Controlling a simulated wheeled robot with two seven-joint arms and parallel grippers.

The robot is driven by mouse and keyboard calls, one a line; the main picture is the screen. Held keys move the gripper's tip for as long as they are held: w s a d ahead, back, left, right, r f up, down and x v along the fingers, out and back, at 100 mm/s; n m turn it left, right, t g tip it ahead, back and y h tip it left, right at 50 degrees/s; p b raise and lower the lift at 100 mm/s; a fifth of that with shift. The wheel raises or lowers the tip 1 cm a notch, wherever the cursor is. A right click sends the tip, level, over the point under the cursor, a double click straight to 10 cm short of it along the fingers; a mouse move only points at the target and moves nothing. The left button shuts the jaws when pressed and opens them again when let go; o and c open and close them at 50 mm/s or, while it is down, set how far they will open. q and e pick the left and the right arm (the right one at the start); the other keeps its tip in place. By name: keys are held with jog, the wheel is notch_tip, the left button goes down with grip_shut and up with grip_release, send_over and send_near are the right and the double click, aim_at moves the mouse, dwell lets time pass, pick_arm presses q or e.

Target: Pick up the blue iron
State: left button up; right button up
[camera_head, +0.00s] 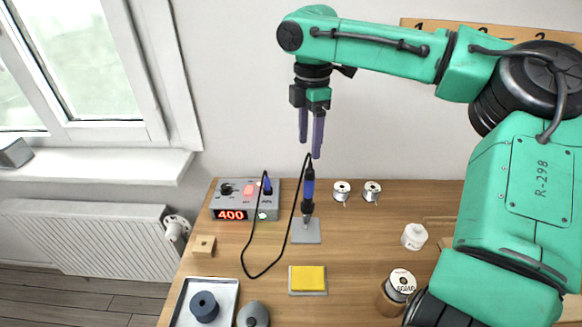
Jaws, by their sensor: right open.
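The blue soldering iron (309,187) stands upright, tip down, over a grey plate (305,235) at the back of the table. Its black cable loops left to the grey station (235,200) with a red "400" display. My right gripper (311,150) points down just above the iron. Its two fingers are apart and empty, with the fingertips near the iron's top end in the picture. I cannot tell the exact gap in depth. My left gripper is not in view.
A yellow sponge (308,279) lies in front of the iron. Two small spools (342,190) stand to its right. A white roll (414,236) and a solder spool (401,284) are further right. A metal tray (184,312) is at the front left.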

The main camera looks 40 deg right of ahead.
send_over(309, 189)
jog(key=f, duration=0.5)
jog(key=shift+d+f, duration=0.3)
jog(key=shift+f, duration=0.1)
jog(key=f, duration=0.2)
jog(key=f+p, duration=0.1)
jog(key=f, duration=0.2)
jog(key=w+f, duration=0.1)
jog(key=f, duration=0.1)
jog(key=shift+f+p, duration=0.15)
jog(key=shift+p, duration=0.2)
jog(key=shift+f, duration=0.3)
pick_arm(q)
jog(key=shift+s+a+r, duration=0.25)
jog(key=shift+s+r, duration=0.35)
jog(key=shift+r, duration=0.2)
pick_arm(e)
jog(key=shift+d, duration=0.1)
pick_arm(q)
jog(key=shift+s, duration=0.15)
pick_arm(e)
grip_shut()
